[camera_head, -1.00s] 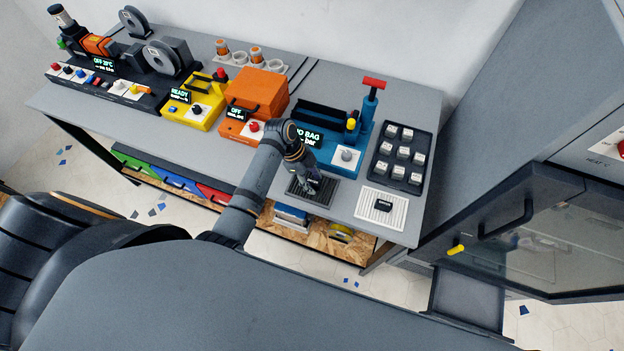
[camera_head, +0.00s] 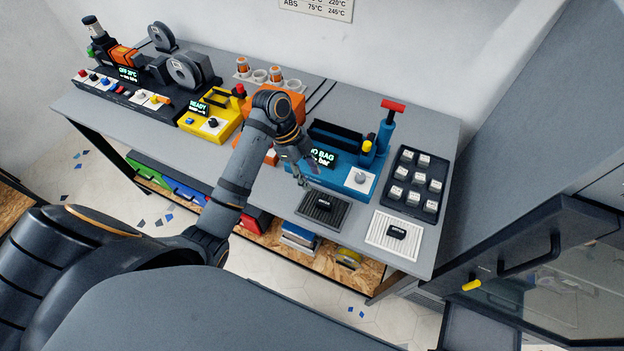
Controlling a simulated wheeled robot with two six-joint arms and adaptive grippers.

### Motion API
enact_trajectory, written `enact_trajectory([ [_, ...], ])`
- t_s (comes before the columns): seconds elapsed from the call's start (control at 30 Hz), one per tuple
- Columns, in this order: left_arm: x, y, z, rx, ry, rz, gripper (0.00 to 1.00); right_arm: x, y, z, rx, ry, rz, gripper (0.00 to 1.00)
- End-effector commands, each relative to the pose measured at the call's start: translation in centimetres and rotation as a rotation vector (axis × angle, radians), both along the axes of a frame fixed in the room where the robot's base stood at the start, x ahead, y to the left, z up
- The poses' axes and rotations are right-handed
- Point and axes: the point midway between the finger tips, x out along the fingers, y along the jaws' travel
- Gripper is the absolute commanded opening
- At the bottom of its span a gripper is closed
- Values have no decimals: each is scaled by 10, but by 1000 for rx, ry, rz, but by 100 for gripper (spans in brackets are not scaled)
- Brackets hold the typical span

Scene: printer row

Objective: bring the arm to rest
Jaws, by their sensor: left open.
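My left arm reaches in from the left, over the front of the bench. Its left gripper (camera_head: 302,182) is open and empty, pointing down just left of the dark ribbed mat (camera_head: 306,211) and apart from it. A small black labelled block (camera_head: 325,203) lies on that mat. The arm hides part of the orange machine (camera_head: 289,101). My right gripper is not in view.
A blue machine (camera_head: 325,175) with a red-handled pump (camera_head: 388,122) stands close right of the gripper. A white ribbed mat (camera_head: 376,240) bears another black block (camera_head: 397,232). A dark tray (camera_head: 401,158) holds several pale blocks. A yellow machine (camera_head: 222,117) stands left.

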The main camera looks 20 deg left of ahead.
Motion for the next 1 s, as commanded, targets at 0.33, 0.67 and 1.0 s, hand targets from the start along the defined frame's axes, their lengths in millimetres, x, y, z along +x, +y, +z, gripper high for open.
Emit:
enact_trajectory([
  [0.33, 0, 0, 0, 0, 0, 0, 42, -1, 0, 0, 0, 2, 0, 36],
  [0.67, -54, 12, -42, 128, 59, 547, 42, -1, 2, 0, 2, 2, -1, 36],
  [1.0, -115, 40, -45, 173, 23, 1225, 42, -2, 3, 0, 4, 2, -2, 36],
])
